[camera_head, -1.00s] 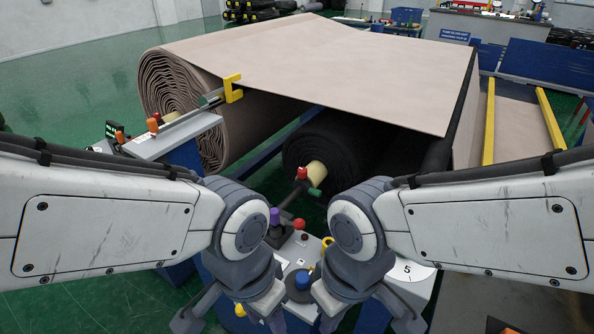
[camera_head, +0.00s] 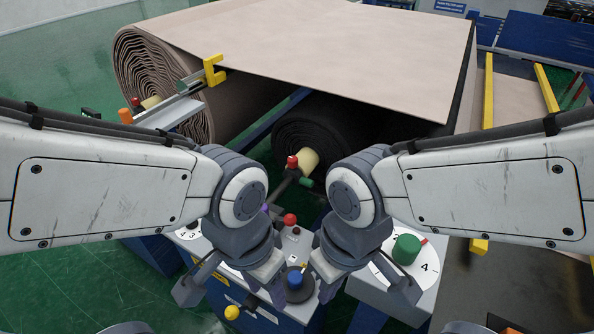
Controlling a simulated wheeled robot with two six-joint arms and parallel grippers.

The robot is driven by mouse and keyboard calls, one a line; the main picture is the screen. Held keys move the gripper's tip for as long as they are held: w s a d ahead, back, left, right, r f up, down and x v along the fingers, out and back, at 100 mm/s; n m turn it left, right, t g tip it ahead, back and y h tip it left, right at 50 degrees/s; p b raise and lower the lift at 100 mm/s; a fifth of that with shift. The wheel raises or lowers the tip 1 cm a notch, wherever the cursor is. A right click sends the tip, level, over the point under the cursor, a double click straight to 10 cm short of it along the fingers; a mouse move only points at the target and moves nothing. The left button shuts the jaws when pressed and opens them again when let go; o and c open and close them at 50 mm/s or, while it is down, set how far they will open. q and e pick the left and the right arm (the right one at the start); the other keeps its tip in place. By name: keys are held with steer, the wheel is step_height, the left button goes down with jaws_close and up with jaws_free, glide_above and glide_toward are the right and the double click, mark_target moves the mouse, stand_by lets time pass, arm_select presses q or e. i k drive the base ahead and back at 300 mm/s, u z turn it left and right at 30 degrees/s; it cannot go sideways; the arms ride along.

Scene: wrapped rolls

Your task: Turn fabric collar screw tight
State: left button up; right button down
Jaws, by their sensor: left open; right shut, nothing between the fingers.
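A pale fabric roll (camera_head: 158,88) lies at the left, its sheet stretched across the top. A dark roll (camera_head: 300,133) lies below the sheet with a cream core end (camera_head: 307,158). A red knob (camera_head: 292,162) and a green knob (camera_head: 306,182) sit on the shaft at that core. I cannot tell which knob is the collar screw. My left gripper (camera_head: 230,287) is open and empty over the console's left part. My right gripper (camera_head: 362,288) is shut and empty over its right part; its fingertips are partly hidden. Both stay apart from the knobs on the shaft.
A yellow clamp (camera_head: 214,70) stands by the pale roll. Green floor is clear at left.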

mark_target(292, 161)
steer(key=k, duration=1.2)
steer(key=u, duration=0.85)
steer(key=i, duration=1.6)
steer(key=z, duration=0.2)
